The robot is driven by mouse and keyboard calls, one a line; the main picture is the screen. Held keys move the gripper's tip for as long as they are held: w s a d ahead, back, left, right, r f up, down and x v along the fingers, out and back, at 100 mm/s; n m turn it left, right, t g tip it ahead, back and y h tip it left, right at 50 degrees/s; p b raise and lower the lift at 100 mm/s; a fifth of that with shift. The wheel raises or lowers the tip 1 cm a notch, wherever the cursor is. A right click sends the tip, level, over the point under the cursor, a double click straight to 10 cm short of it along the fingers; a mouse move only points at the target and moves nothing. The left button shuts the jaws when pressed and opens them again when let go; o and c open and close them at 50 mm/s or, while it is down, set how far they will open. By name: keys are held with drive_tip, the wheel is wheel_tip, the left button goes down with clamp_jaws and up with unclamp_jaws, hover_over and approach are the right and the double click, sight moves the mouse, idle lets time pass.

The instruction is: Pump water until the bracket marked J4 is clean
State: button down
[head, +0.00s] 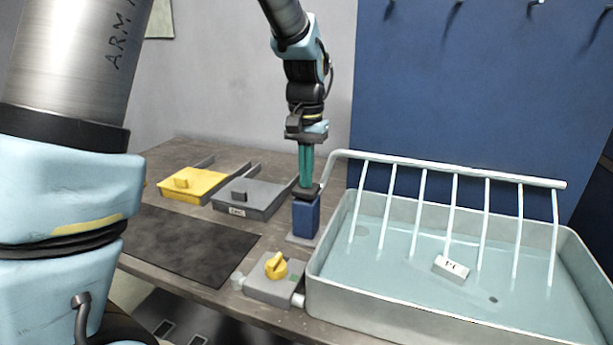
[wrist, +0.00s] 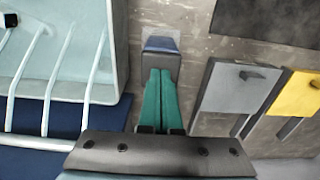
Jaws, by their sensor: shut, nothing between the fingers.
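My gripper (head: 305,180) has its teal fingers pointing down, shut and empty. The fingertips are at the dark top of a blue pump block (head: 306,218) and seem to touch it. The pump also shows just beyond the fingertips in the wrist view (wrist: 161,44). A grey basin (head: 420,325) holds pale, bluish water. A white pipe (head: 450,171) runs above it, with several pale streams coming down into the water. A small whitish labelled block (head: 451,268) lies in the basin under the streams. Its black marking seems upside down, and I cannot read it surely.
A grey box with a yellow knob (head: 276,266) sits at the table's front edge, beside the basin. A yellow tray (head: 196,184) and a grey labelled tray (head: 248,197) stand to the left. A dark mat (head: 185,240) lies in front of them.

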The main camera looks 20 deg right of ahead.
drive_tip(key=shift+r+p, duration=1.75)
drive_tip(key=shift+r, duration=0.25)
drive_tip(key=shift+r, duration=0.15)
wheel_tip(320, 180, up, 6)
drive_tip(key=p, duration=0.5)
